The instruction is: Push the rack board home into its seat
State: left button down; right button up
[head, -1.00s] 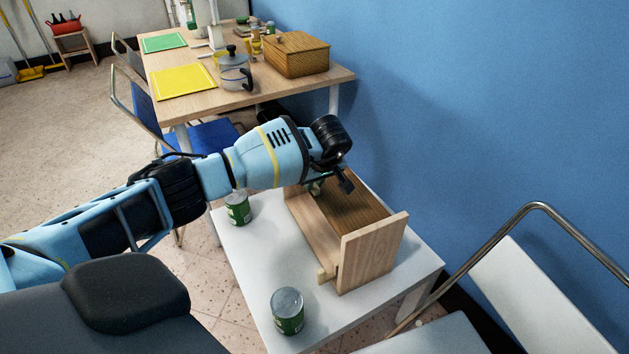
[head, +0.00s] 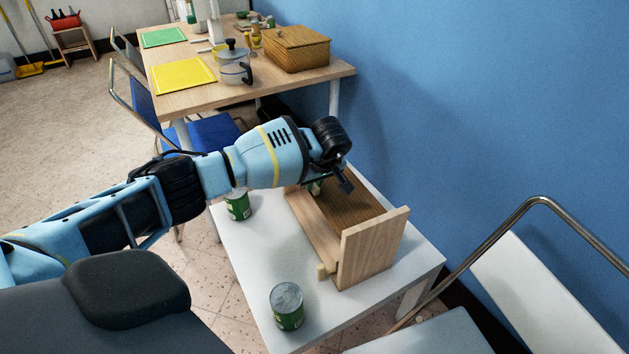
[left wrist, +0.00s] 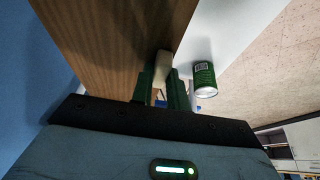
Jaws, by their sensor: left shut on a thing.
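The wooden rack (head: 372,248) stands on a small white table, with a pale upright end panel and a brown floor. A pale tab (head: 322,271) sticks out low at its near left corner. My left gripper (head: 317,187) is at the rack's far end, partly hidden by its own wrist. In the left wrist view its green fingers (left wrist: 161,90) are shut on a pale wooden tab (left wrist: 162,66) at the edge of a brown board (left wrist: 110,45). How deep the board sits in its seat is hidden. My right gripper is not in view.
Green cans stand on the white table (head: 262,245), one near (head: 287,307) and one far (head: 237,204), left of the rack. A blue wall (head: 480,90) rises behind. A metal-framed chair (head: 535,290) stands at the right. The tabletop between the cans is clear.

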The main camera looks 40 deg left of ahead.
pick_arm(q)
jog(key=shift+f, duration=0.1)
jog(key=c, duration=1.3)
grip_release()
jog(key=p+v, duration=0.1)
jog(key=v, duration=0.5)
jog(key=shift+s+d+r, duration=0.1)
jog(key=shift+d+r, duration=0.05)
jog(key=shift+r, duration=0.4)
jog(key=shift+s+d+r, duration=0.1)
jog(key=shift+d+r, duration=0.05)
jog(key=shift+r, duration=0.2)
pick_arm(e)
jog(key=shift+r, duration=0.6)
